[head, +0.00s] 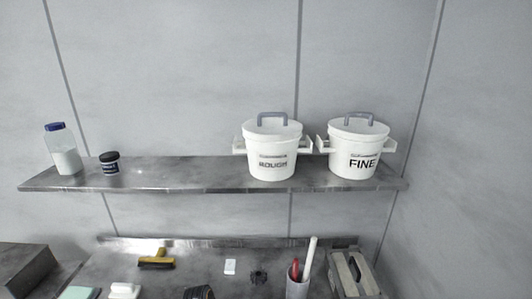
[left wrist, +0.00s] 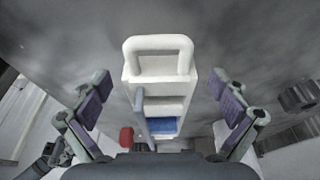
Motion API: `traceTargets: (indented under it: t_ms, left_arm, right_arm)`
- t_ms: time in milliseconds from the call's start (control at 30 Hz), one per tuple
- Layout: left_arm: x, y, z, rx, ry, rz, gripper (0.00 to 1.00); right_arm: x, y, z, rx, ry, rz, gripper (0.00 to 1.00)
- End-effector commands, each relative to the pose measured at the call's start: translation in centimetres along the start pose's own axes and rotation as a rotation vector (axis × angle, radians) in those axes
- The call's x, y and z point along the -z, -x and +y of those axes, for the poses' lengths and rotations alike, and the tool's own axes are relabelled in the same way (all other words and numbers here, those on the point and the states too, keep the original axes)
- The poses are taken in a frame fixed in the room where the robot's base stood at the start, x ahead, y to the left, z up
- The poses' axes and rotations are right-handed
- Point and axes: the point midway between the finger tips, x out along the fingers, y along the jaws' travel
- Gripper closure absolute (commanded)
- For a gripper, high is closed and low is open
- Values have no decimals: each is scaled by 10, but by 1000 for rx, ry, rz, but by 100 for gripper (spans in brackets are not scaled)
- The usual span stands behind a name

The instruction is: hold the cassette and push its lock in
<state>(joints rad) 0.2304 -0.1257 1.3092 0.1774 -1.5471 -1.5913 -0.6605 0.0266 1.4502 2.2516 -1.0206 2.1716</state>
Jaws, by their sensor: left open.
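A white cassette (left wrist: 187,92) with a looped handle (left wrist: 158,43) at its top stands out in the left wrist view. It has shelf-like openings, with a blue piece (left wrist: 162,125) in a lower one. A grey bar (left wrist: 139,101) runs along its left side; I cannot tell if this is the lock. My left gripper (left wrist: 160,88) is open, with one purple-padded finger on each side of the cassette and gaps between pads and cassette. The cassette's lower end is hidden behind the gripper body. I cannot identify the cassette in the head view, where neither gripper shows.
A metal shelf (head: 200,179) holds a ROUGH tub (head: 270,151), a FINE tub (head: 352,150), a bottle (head: 64,150) and a dark jar (head: 110,163). The bench (head: 205,262) below carries a yellow-handled tool (head: 157,260), a cup (head: 297,289) and a grey holder (head: 355,273). A red object (left wrist: 126,137) shows beside the cassette.

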Motion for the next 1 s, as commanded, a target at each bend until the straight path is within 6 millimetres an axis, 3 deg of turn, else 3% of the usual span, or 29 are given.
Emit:
traceTargets:
  t_ms: [167, 600, 767, 1000]
  left_arm:
    - [0, 11, -1, 3, 0, 0, 2]
    - [-1, 106, 0, 2, 0, -1, 2]
    - [0, 119, 0, 0, 0, 0, 2]
    - [0, 120, 0, 0, 0, 0, 2]
  right_arm:
    - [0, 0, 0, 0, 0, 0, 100]
    - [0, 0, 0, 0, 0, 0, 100]
    - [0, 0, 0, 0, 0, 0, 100]
    - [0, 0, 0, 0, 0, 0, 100]
